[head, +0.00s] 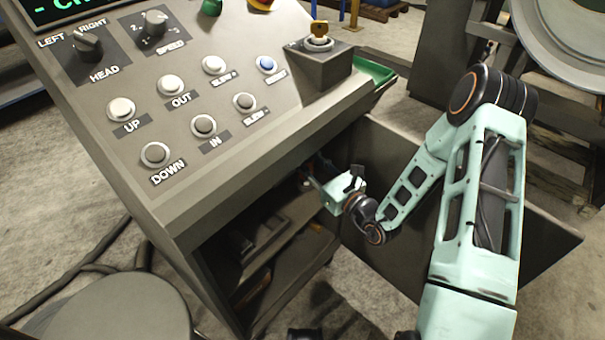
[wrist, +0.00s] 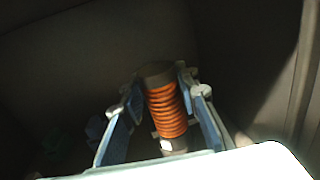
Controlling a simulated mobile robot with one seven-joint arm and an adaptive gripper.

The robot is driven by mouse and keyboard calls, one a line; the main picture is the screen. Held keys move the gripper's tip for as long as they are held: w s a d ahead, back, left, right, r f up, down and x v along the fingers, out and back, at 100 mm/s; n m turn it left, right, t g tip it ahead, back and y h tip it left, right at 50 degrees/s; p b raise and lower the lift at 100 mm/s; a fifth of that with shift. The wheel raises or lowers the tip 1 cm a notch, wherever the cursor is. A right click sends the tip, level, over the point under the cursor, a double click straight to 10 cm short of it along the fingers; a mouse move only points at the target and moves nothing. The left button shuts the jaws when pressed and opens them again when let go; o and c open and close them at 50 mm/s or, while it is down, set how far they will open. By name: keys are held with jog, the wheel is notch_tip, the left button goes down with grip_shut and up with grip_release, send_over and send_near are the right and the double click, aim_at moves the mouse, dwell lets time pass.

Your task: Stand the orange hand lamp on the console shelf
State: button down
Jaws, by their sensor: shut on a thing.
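The orange hand lamp (wrist: 167,112) shows in the wrist view as a ribbed orange body with a dark top end and a pale lower end. My gripper (wrist: 160,92) has its blue-grey fingers on either side of the lamp and is shut on it. The lamp looks roughly upright, slightly tilted, in the wrist view. In the head view my gripper (head: 312,184) reaches into the open side of the console (head: 190,190), under its sloping panel. The lamp is not clearly visible there. Shelves (head: 292,253) show inside the console, in shadow. Whether the lamp touches a shelf cannot be told.
The console panel with buttons and a key switch box (head: 322,70) overhangs the opening. A grey open door panel (head: 395,255) stands to its right, close to my arm. A round stool (head: 115,308) and cables (head: 95,262) are at lower left.

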jog(key=w+f, duration=0.2)
jog(key=shift+a+f+b, duration=0.3)
jog(key=shift+a+b, duration=0.05)
jog(key=shift+b, duration=0.05)
jog(key=shift+w+f+b, duration=0.2)
jog(key=shift+f+b, duration=0.3)
jog(key=shift+f, duration=1.1)
jog(key=shift+f, duration=0.15)
jog(key=c, duration=1.5)
grip_release()
